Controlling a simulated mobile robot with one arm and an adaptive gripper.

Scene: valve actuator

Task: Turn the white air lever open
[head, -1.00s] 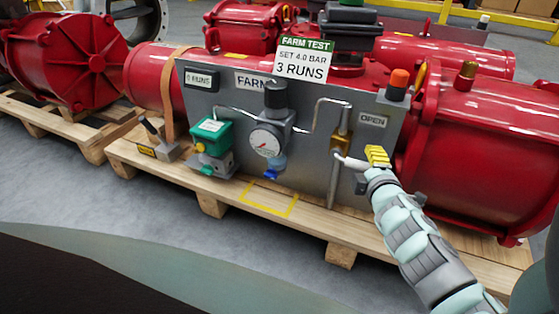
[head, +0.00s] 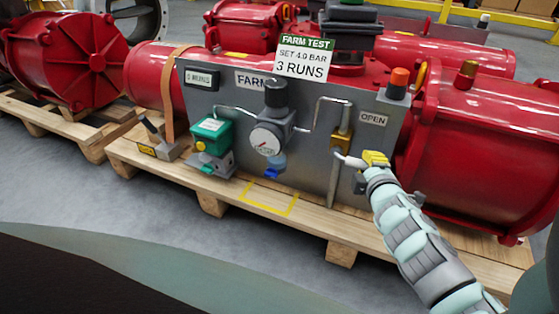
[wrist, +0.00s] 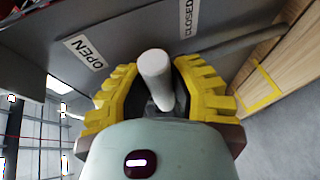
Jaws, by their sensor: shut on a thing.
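The white air lever (head: 350,161) sticks out to the right from a brass valve (head: 341,140) on the grey panel, roughly level with a slight downward tilt. My gripper (head: 375,158), with yellow ribbed fingers, is at the lever's right end. In the wrist view the lever's pale rounded end (wrist: 156,72) stands between the two yellow fingers, which are shut on it. The OPEN label (head: 373,119) is above and right of the lever; it also shows in the wrist view (wrist: 84,52). The CLOSED label (wrist: 188,18) shows in the wrist view; my arm hides it in the head view.
The grey panel (head: 305,160) also carries a round gauge (head: 266,141), a green box (head: 210,132) and an orange button (head: 398,78). A large red cylinder (head: 480,140) stands close right of my gripper. A wooden pallet (head: 240,205) lies below.

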